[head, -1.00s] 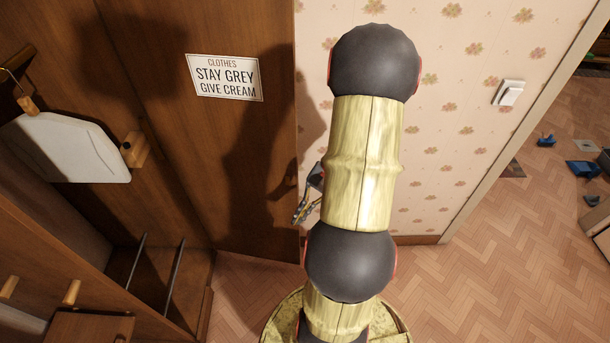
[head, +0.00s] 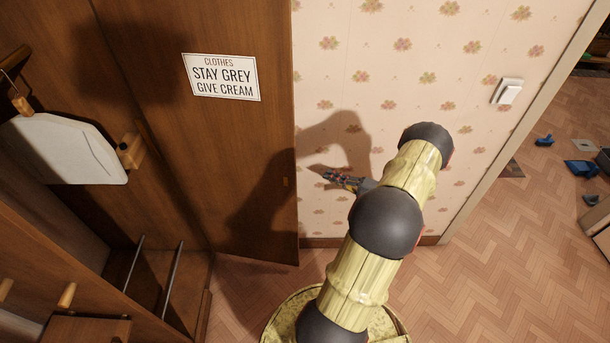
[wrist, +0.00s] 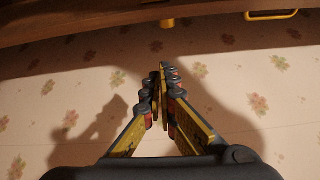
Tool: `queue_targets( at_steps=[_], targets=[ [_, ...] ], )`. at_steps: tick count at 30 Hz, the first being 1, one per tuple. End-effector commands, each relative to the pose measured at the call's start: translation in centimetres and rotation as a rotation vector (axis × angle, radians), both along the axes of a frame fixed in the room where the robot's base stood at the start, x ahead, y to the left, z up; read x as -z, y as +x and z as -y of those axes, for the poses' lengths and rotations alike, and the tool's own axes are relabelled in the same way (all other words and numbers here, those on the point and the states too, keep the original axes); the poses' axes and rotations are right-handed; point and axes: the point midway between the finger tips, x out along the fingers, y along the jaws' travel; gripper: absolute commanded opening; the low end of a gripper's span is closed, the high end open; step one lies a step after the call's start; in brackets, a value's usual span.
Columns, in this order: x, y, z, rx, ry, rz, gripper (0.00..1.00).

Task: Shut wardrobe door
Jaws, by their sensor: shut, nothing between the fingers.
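The wardrobe door (head: 190,130) is a tall brown wooden panel with a white sign (head: 221,77) reading "CLOTHES STAY GREY GIVE CREAM". It stands open, its free edge near the flowered wall, and the wardrobe interior shows to its left. My gripper (head: 326,175) is shut and empty, a little right of the door's free edge and in front of the wall. In the wrist view my closed fingers (wrist: 163,72) point toward brown wood (wrist: 100,25) across the top, apart from it. A yellow handle-like bar (wrist: 272,15) shows at the top there.
Inside the wardrobe, a pale garment (head: 68,148) hangs at left, with wooden pegs and two metal rails (head: 170,285) below. A light switch (head: 506,91) is on the wall. Parquet floor (head: 500,250) is clear at lower right; small blue items (head: 582,169) lie beyond the doorway.

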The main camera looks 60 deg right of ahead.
Motion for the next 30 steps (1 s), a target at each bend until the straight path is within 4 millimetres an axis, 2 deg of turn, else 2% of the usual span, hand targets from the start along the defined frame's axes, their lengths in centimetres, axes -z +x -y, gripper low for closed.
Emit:
queue_targets(
  at_steps=[5,8,23,30],
  targets=[
    [-0.3,0.3,-0.2,-0.006,-0.074,0.013,0.00],
    [-0.3,1.2,-0.2,-0.009,-0.078,0.013,0.00],
    [-0.2,10.4,-0.6,-0.011,-0.076,0.010,0.00],
    [-0.3,8.9,-3.4,-0.006,-0.074,0.011,0.00]
  ],
)
